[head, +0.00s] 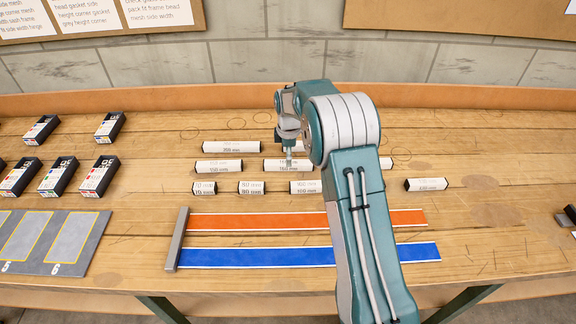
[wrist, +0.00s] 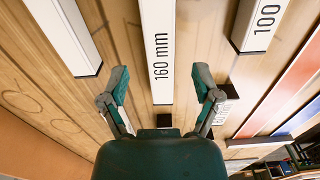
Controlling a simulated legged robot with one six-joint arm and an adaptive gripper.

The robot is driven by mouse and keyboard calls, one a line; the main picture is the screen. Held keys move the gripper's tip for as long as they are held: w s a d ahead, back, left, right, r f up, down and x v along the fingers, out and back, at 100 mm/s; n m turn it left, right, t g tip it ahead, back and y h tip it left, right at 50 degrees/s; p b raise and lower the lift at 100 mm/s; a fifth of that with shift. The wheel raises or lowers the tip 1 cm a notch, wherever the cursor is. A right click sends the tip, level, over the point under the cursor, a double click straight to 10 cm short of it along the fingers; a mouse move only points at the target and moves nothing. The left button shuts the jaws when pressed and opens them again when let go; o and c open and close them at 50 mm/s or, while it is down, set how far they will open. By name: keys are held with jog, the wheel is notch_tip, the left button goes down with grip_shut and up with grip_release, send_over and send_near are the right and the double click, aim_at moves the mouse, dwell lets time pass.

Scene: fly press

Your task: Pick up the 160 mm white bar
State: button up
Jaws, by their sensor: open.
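The white 160 mm bar (head: 272,166) lies in the middle row of bars on the wooden bench, with black end caps. In the wrist view the 160 mm bar (wrist: 158,50) runs lengthwise between my open fingers, its label readable and its near end close to the palm. My gripper (head: 289,161) is over this bar in the head view and hides part of its label. In the wrist view my gripper (wrist: 161,74) has one finger on each side of the bar, with nothing held. I cannot tell how high the fingertips are above the bench.
Other white bars lie close by, including the 100 bar (wrist: 262,22) and a bar (wrist: 62,35) on the other side. A bar (head: 219,166) lies left in the same row. Orange (head: 300,220) and blue (head: 260,257) strips lie in front. Small boxes (head: 100,175) stand left.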

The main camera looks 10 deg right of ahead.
notch_tip(320, 180, down, 4)
jog(key=shift+d+r, duration=0.1)
jog(key=shift+r, duration=0.15)
grip_shut()
jog(key=shift+r, duration=0.1)
jog(key=shift+r, duration=0.5)
notch_tip(320, 180, up, 3)
jog(key=shift+s+d+f, duration=0.1)
jog(key=shift+f, duration=0.1)
jog(key=s+d+r, duration=0.7)
jog(key=s+r, duration=0.2)
jog(key=s, duration=0.2)
jog(key=shift+s+d+r, duration=0.15)
jog(key=shift+s+d, duration=0.05)
jog(key=shift+d, duration=0.15)
